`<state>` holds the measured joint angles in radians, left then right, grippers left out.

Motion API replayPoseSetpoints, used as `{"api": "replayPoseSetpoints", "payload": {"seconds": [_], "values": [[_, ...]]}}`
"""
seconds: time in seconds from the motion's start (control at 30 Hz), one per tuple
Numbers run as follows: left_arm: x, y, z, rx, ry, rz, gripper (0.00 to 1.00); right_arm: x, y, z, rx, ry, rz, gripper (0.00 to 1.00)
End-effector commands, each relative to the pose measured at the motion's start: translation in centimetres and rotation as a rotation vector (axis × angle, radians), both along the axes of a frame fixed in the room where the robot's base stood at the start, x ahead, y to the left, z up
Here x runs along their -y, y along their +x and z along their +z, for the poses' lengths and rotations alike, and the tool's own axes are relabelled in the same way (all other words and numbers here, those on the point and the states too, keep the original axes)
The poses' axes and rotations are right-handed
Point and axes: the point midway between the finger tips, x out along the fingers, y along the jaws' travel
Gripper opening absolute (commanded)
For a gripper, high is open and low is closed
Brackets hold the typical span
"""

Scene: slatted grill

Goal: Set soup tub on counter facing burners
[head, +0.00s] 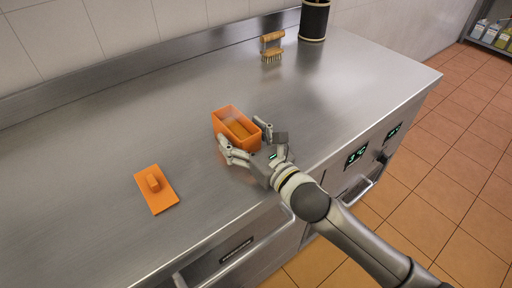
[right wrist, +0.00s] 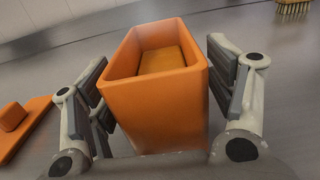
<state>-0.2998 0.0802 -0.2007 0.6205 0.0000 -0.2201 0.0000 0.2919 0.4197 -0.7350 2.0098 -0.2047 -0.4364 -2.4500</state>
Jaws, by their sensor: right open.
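The soup tub is an orange, open rectangular box (head: 228,119) standing upright on the steel counter (head: 190,85), with an orange-brown content inside. In the right wrist view the tub (right wrist: 155,105) sits between the two fingers. My right gripper (head: 243,136) is open around the tub's near end. In the right wrist view a gap shows beside each finger, so the pads look apart from the tub walls. An orange lid with a raised handle (head: 163,196) lies on the counter to the left of the tub. My left gripper is not in view.
A wooden brush with bristles (head: 271,50) stands towards the back of the counter, near a dark cylindrical holder (head: 313,20). Green-lit displays and handles are on the counter's front face. Much of the counter is clear.

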Motion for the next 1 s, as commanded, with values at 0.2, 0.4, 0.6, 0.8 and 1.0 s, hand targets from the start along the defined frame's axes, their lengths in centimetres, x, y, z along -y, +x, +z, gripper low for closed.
{"api": "replayPoseSetpoints", "payload": {"seconds": [0.2,0.4,0.6,0.8,1.0], "values": [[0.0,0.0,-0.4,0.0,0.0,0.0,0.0,2.0,-3.0,-0.4,-0.003,-0.006,0.0,0.77],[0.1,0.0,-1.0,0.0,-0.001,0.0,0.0,4.4,-6.5,-0.5,-0.004,-0.005,0.0,0.77],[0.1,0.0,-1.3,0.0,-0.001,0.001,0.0,6.0,-8.9,-0.4,-0.003,-0.003,-0.001,0.77],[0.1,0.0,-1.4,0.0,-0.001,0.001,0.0,6.5,-9.7,-0.2,-0.002,-0.002,0.0,0.77],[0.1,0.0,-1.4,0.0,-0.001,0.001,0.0,6.5,-9.8,-0.1,-0.001,-0.002,0.0,0.77]]}}
